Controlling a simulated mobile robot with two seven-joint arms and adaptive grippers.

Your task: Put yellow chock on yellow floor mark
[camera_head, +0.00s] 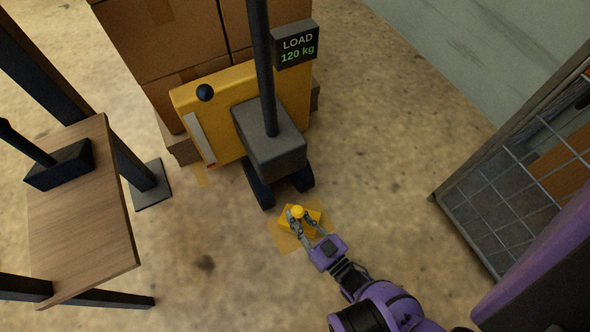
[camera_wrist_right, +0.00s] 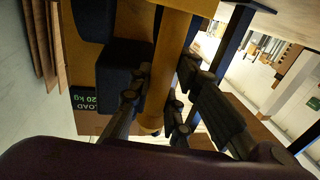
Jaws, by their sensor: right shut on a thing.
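The yellow chock (camera_head: 313,213) with a round knob on top is at the front of the pallet truck, just off its wheels. My right gripper (camera_head: 304,221) is shut on it, with a finger on each side of the knob. In the right wrist view the chock's yellow handle (camera_wrist_right: 174,50) runs between the fingers (camera_wrist_right: 158,108). The yellow floor mark (camera_head: 285,243) shows as a pale square around and under the chock, partly hidden by it and the gripper. I cannot tell whether the chock touches the floor. My left gripper is not in view.
The yellow pallet truck (camera_head: 235,95) carries stacked cardboard boxes (camera_head: 185,40) behind the chock. Its load display (camera_head: 296,45) reads 120 kg. A wooden table (camera_head: 85,220) stands at left and a wire-mesh cage (camera_head: 500,200) at right. The floor between truck and cage is clear.

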